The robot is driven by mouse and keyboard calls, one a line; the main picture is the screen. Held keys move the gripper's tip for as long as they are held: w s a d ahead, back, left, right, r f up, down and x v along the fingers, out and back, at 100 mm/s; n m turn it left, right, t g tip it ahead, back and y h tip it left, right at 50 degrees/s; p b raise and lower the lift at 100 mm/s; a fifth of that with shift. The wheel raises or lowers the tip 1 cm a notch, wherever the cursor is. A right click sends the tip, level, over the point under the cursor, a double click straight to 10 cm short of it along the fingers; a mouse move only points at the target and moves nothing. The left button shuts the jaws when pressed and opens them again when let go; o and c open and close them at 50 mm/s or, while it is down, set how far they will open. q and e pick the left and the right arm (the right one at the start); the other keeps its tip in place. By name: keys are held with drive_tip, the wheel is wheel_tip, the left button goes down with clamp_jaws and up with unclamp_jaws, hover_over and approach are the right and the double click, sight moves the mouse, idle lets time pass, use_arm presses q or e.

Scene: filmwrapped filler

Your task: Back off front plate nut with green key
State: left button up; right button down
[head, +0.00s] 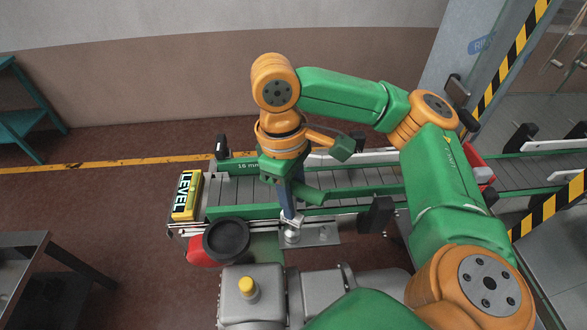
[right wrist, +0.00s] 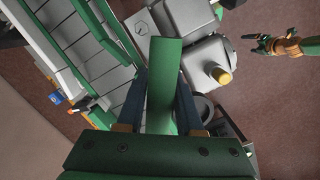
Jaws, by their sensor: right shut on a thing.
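My right gripper (head: 290,212) reaches down over the front edge of the conveyor. Its dark blue fingers are shut on the green key (right wrist: 165,80), which runs as a flat green bar between them in the right wrist view. In the head view the key's green handle (head: 309,194) sticks out to the right of the fingers. A silver nut (head: 292,236) sits on the grey front plate (head: 325,236) just below the fingertips. I cannot tell whether the key touches it. My left gripper (right wrist: 256,43) shows small at the right wrist view's upper right, its jaws unclear.
The conveyor (head: 235,190) with green rails runs behind the plate. A yellow LEVEL box (head: 186,195) stands at its left end. A black round pad (head: 226,238) and a grey motor housing with a yellow cap (head: 247,287) lie close in front. Black brackets (head: 377,214) stand right of the plate.

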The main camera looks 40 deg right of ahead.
sight(295, 182)
drive_tip(key=shift+r+n, duration=0.2)
drive_tip(key=shift+n, duration=0.1)
drive_tip(key=shift+r, duration=2.85)
